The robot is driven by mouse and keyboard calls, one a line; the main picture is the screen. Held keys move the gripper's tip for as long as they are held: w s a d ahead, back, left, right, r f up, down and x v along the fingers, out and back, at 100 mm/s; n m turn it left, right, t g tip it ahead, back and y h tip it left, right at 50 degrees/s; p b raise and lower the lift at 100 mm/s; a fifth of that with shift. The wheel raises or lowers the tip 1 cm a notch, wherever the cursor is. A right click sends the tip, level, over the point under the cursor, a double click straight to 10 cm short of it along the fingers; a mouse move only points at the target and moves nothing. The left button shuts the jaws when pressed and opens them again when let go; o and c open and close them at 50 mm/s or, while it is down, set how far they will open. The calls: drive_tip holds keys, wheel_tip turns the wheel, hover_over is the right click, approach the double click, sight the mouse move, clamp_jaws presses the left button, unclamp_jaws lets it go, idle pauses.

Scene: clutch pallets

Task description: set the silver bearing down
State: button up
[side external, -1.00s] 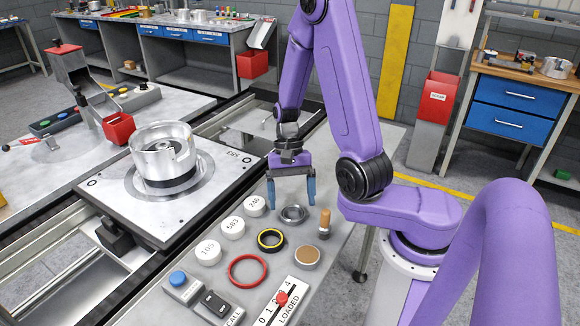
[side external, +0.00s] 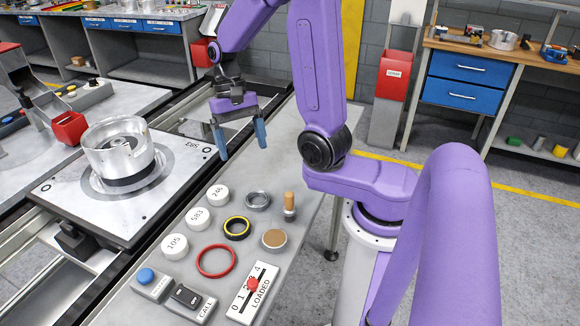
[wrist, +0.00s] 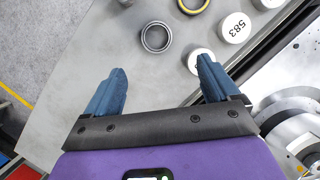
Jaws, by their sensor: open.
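The silver bearing (side external: 257,200) is a metal ring lying flat on the grey bench top, between the white 246 puck and a wooden-handled tool. It also shows in the wrist view (wrist: 156,37), just ahead of the fingertips and apart from them. My gripper (side external: 241,149) is open and empty, with its blue fingers spread, and hangs above the bench beyond the bearing in the side view. In the wrist view my gripper (wrist: 163,78) has nothing between its fingers.
White pucks (side external: 197,219) stand left of the bearing. A yellow-black ring (side external: 237,228), a red ring (side external: 216,261), a brown-topped disc (side external: 274,239) and the wooden-handled tool (side external: 289,206) lie near. A pallet (side external: 70,199) bears a silver clutch housing (side external: 118,155).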

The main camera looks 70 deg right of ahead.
drive_tip(key=s+a+r+n+t+h, duration=0.1)
drive_tip(key=s+a+n, duration=0.3)
drive_tip(key=s+n, duration=0.4)
drive_tip(key=s+a+r+n+t+h, duration=0.1)
drive_tip(key=s+a+n, duration=0.3)
drive_tip(key=s+n, duration=0.4)
drive_tip(key=n+t, duration=0.1)
drive_tip(key=n, duration=0.2)
drive_tip(key=shift+o, duration=0.3)
drive_tip(key=shift+s+n, duration=0.45)
drive_tip(key=shift+n, duration=0.05)
